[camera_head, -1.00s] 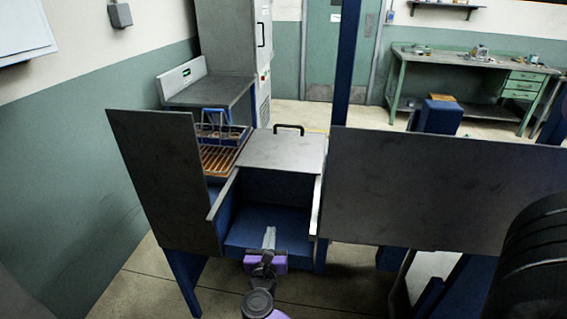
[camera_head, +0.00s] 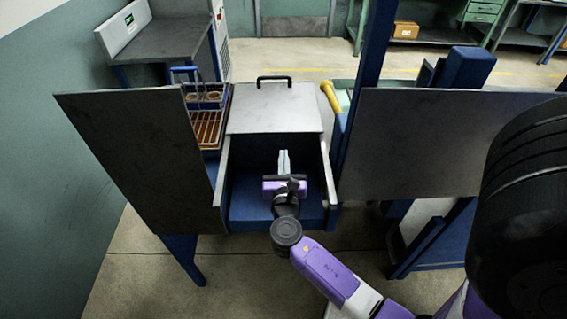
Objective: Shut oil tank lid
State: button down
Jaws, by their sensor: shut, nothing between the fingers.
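The oil tank appears to be the blue box (camera_head: 250,205) with grey side rims in the middle of the head view. A flat grey lid (camera_head: 275,108) with a black handle (camera_head: 274,79) at its far edge covers the rear part. The front part of the box is open. My gripper (camera_head: 284,160), on its purple wrist, is shut and empty. In the picture it is over the open front part, just on the near side of the lid. I cannot tell its exact height or whether it touches anything.
Large dark grey panels stand on the left (camera_head: 140,150) and right (camera_head: 440,140) of the box. A blue post (camera_head: 365,85) rises behind the right panel. Open floor lies beyond.

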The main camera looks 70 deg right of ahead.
aim_at(282, 132)
jog(key=x, duration=0.8)
jog(key=shift+w+d+p, duration=0.15)
jog(key=shift+d+p, duration=0.1)
jog(key=shift+p, duration=0.15)
jog(key=shift+x, duration=1.3)
jog(key=shift+a, duration=0.15)
